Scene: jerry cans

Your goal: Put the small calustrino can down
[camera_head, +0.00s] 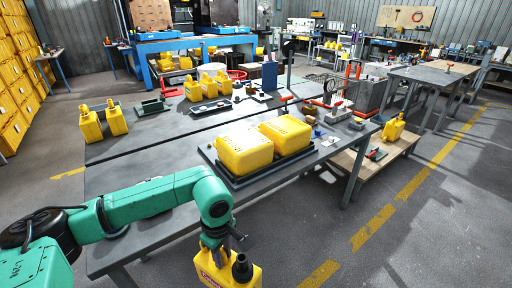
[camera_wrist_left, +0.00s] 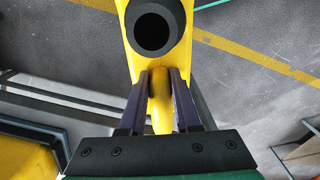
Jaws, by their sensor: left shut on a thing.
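A small yellow can (camera_head: 232,272) with a black spout and a red label hangs from my left gripper (camera_head: 222,243) at the bottom of the head view. The can is over or just past the near edge of the grey table (camera_head: 150,200). In the left wrist view the two fingers of the gripper (camera_wrist_left: 158,100) are shut on the can's yellow handle, with the black spout opening of the can (camera_wrist_left: 154,32) just beyond. Floor shows behind the can there. The can's lower part is cut off in the head view. My right gripper is not in view.
Two large yellow cans (camera_head: 245,150) stand in a dark tray (camera_head: 275,174) on the table. Two small yellow cans (camera_head: 91,126) stand at the table's left. More cans (camera_head: 208,84) and tools are farther back. The table's front left is bare.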

